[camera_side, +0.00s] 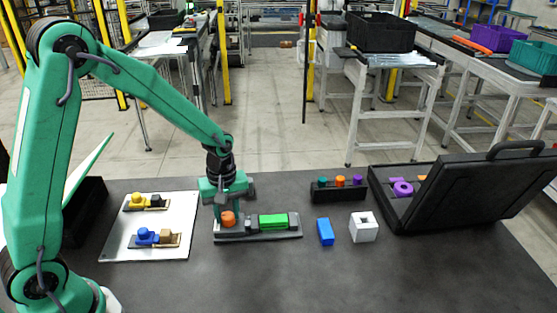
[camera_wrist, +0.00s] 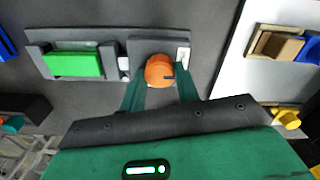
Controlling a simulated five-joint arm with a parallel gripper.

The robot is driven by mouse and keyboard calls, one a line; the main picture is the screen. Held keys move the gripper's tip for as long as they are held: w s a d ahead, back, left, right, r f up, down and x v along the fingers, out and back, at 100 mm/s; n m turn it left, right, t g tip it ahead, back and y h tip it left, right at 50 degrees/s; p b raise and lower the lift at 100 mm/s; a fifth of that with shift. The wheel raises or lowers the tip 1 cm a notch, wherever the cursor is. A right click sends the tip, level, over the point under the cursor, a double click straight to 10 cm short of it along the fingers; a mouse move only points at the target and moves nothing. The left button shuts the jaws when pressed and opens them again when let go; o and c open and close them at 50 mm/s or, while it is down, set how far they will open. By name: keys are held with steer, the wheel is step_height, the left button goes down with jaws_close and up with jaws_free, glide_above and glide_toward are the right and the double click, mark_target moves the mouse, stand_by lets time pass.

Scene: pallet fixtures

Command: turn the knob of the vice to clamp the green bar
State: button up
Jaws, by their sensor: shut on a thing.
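The vice (camera_side: 258,236) is a dark grey fixture on the table, in the middle of the side view. The green bar (camera_side: 272,221) lies in its bed on the right; it also shows in the wrist view (camera_wrist: 73,64). The orange knob (camera_side: 228,219) stands at the vice's left end and shows in the wrist view (camera_wrist: 158,71) with a dark mark on its right side. My gripper (camera_side: 227,207) points down over the knob. Its green fingers (camera_wrist: 160,88) are shut on the knob, one on each side. Any gap between jaw and bar is too small to tell.
A white plate (camera_side: 118,246) with yellow and blue knob fixtures lies left. A blue block (camera_side: 325,232), a white block (camera_side: 363,227) and a black rack of coloured pegs (camera_side: 338,191) are right. An open black case (camera_side: 462,195) stands far right. The front table is clear.

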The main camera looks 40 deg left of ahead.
mark_target(225, 216)
stand_by(0.4)
steer(key=o, duration=1)
steer(key=shift+c, duration=0.2)
steer(key=shift+r, duration=0.1)
steer(key=shift+r, duration=3.8)
steer(key=shift+r, duration=0.1)
steer(key=s+r+m+t, duration=0.5)
steer(key=s+r+m, duration=0.7)
steer(key=s, duration=0.4)
steer(key=shift+s+a+r+t, duration=0.3)
steer(key=shift+s+a+r, duration=0.1)
steer(key=shift+a+r, duration=0.05)
